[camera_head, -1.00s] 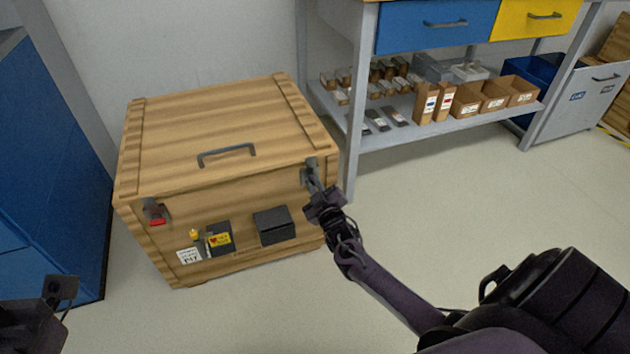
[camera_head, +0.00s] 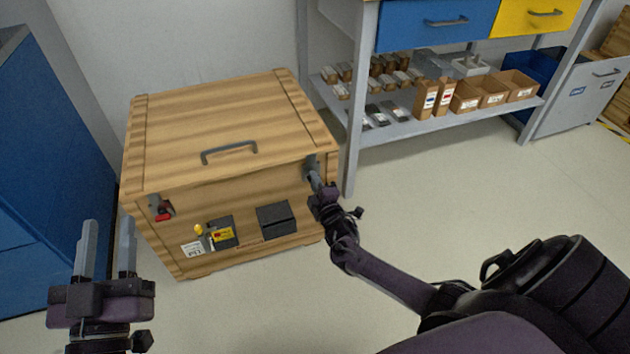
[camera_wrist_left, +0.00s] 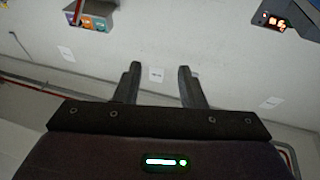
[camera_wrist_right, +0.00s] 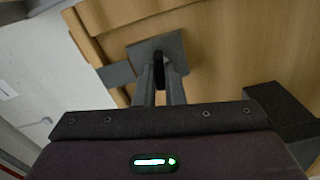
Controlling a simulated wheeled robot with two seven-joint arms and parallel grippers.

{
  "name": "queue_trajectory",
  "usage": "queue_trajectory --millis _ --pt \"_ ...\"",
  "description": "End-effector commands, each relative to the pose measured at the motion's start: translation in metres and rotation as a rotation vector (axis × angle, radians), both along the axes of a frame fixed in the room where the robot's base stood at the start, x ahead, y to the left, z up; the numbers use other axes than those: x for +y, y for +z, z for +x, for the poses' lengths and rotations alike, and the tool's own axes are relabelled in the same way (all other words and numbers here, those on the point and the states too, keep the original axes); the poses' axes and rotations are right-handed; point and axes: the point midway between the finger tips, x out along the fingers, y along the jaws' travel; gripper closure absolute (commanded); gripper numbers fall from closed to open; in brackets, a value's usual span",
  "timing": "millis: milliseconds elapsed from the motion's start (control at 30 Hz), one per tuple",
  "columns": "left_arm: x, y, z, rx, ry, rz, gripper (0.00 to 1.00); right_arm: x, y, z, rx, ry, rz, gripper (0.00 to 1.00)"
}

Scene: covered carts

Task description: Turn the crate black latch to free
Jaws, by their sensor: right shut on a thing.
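The wooden crate (camera_head: 225,125) stands on the floor with its lid down and a grey handle (camera_head: 229,152) on top. A black latch (camera_wrist_right: 160,66) on a dark plate sits at the crate's front right corner, mostly hidden in the head view by my right gripper (camera_head: 314,178). My right gripper is shut on the black latch; the right wrist view shows the fingers around it (camera_wrist_right: 159,88). A red latch (camera_head: 163,212) is at the front left corner. My left gripper (camera_head: 108,240) is open and empty, left of the crate in the head view.
A blue cabinet (camera_head: 50,160) stands at left. A workbench shelf (camera_head: 450,110) with boxes is behind right. The floor at right is clear.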

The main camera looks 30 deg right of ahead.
Motion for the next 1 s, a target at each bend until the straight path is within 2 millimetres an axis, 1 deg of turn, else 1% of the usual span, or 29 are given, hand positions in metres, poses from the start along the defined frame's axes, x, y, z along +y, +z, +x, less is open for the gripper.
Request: queue_trajectory --millis 233,600,633,767,800,1000 --pt "-0.0011 -0.0091 0.0014 0.040 -0.001 0.016 0.64 0.0003 0.0009 0.0007 0.007 0.001 -0.038 1.00" --pt "-0.0012 -0.0098 0.0015 0.043 -0.001 0.018 0.64 0.0005 0.0008 0.0007 0.007 0.001 -0.040 1.00" --pt "-0.0012 -0.0098 0.0015 0.043 -0.001 0.018 0.64 0.0005 0.0008 0.0007 0.007 0.001 -0.040 0.88" --pt "-0.0012 -0.0097 0.0015 0.043 -0.001 0.018 0.64 0.0004 0.0006 0.0007 0.008 0.001 -0.039 0.71" --pt "-0.0012 -0.0096 0.0015 0.043 -0.001 0.017 0.64 0.0005 0.0004 0.0006 0.008 0.001 -0.039 0.69" --pt "-0.0011 -0.0094 0.0015 0.042 0.000 0.017 0.64 0.0003 0.0001 0.0003 0.010 0.000 -0.040 0.69"
